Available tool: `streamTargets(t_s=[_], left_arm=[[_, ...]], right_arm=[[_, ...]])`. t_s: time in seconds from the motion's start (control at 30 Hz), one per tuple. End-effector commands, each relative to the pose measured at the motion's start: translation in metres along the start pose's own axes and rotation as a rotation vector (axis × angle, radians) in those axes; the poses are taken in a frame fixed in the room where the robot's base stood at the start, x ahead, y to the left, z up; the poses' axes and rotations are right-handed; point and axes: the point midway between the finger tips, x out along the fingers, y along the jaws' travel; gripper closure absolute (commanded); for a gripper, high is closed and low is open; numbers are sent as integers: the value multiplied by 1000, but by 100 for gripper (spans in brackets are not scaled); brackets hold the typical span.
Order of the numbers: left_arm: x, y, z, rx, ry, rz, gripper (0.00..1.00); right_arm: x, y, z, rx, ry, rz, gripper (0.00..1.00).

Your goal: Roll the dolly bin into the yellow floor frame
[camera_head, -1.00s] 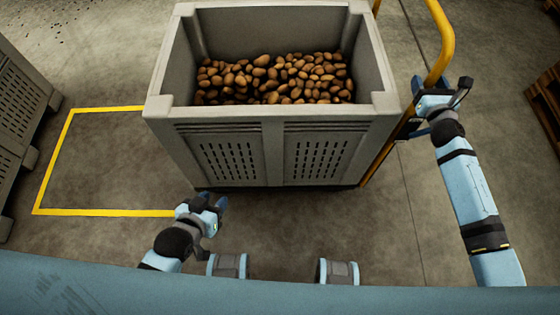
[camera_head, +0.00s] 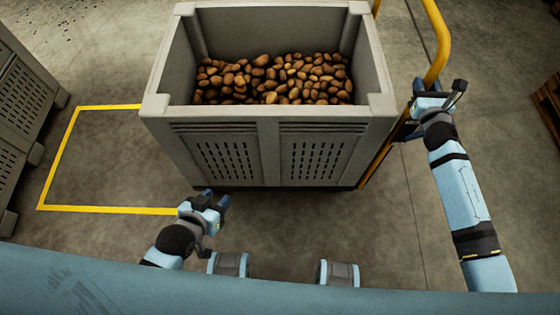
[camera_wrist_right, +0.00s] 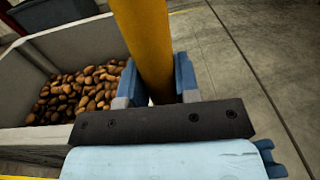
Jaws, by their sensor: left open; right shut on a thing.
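The grey dolly bin (camera_head: 270,118) stands in the middle of the head view, filled partway with brown potatoes (camera_head: 275,80). A yellow handle (camera_head: 440,45) rises along its right side. My right gripper (camera_head: 428,95) is shut on this handle. The right wrist view shows the yellow tube (camera_wrist_right: 148,50) between the blue fingers (camera_wrist_right: 158,85). The yellow floor frame (camera_head: 110,210) lies to the left of the bin, and the bin hides its right part. My left gripper (camera_head: 218,202) is open and empty, low in front of the bin's lower left front.
Another grey slatted bin (camera_head: 22,110) stands at the left edge, close to the frame's left side. A wooden pallet (camera_head: 547,105) lies at the right edge. The floor inside the visible part of the frame is clear.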

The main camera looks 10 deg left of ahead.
Motion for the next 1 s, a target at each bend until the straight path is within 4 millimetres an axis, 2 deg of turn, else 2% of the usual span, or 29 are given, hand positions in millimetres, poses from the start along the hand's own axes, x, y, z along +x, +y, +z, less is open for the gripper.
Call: streamTargets(t_s=[0.03,0.67,1.0], left_arm=[[0,1,0,-3,1,0,57],[0,-5,4,18,-5,-1,57],[2,-2,4,7,-2,0,57]], right_arm=[[-2,22,-4,14,2,28,100],[-2,74,-3,6,4,9,100],[-3,111,-3,8,3,22,100]])
